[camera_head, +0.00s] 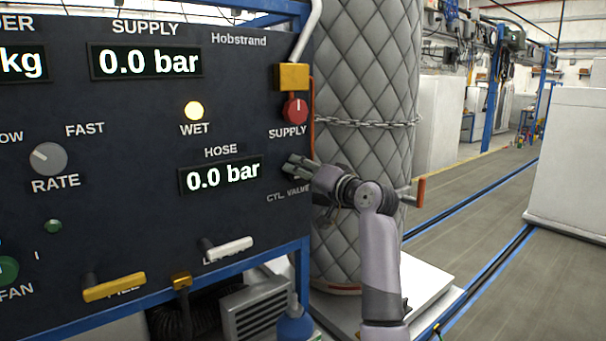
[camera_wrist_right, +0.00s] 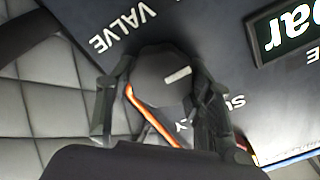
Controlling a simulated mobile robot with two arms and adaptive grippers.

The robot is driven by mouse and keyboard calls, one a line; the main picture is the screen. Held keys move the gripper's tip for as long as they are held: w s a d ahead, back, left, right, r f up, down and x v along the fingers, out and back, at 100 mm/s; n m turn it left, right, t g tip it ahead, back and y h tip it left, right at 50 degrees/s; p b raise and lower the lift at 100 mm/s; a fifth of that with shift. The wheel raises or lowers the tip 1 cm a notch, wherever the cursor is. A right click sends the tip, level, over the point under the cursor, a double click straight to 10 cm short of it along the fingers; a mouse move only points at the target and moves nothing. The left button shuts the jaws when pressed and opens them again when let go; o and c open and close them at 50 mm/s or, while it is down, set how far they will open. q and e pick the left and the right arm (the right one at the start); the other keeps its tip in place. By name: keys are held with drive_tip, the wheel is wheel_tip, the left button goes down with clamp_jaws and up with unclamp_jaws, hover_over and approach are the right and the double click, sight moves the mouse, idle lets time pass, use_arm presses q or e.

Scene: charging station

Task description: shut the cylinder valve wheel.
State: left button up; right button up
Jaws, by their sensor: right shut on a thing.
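The cylinder valve wheel (camera_wrist_right: 158,84) is a dark round knob with a white pointer mark on the dark panel. It shows in the right wrist view beside the upside-down word VALVE. In the head view my right gripper hides most or all of it, just above the CYL. VALVE label (camera_head: 288,193). My right gripper (camera_head: 297,166) is shut on the wheel, with one finger on each side of it in the right wrist view (camera_wrist_right: 163,90). My left gripper is not in view.
The panel (camera_head: 120,120) carries a red SUPPLY knob (camera_head: 295,109), a RATE knob (camera_head: 48,158), a yellow lever (camera_head: 114,288) and a white lever (camera_head: 228,249). HOSE and SUPPLY displays read 0.0 bar. A quilted grey cylinder (camera_head: 365,70) with a chain stands close behind my right arm.

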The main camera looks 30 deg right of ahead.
drive_tip(key=shift+c, duration=0.2)
drive_tip(key=m+p, duration=0.2)
drive_tip(key=p, duration=0.1)
drive_tip(key=shift+r+m, duration=0.1)
drive_tip(key=shift+m, duration=0.3)
drive_tip(key=m+p, duration=1.1)
drive_tip(key=p, duration=0.1)
drive_tip(key=shift+f+m, duration=0.25)
drive_tip(key=shift+m, duration=0.15)
drive_tip(key=shift+f+m+p, duration=0.1)
drive_tip(key=shift+m+p, duration=0.6)
drive_tip(key=shift+m, duration=0.3)
drive_tip(key=shift+f+m+p, duration=0.15)
drive_tip(key=shift+m+p, duration=0.15)
drive_tip(key=shift+m, duration=0.5)
drive_tip(key=o, duration=1.2)
drive_tip(key=shift+c, duration=0.2)
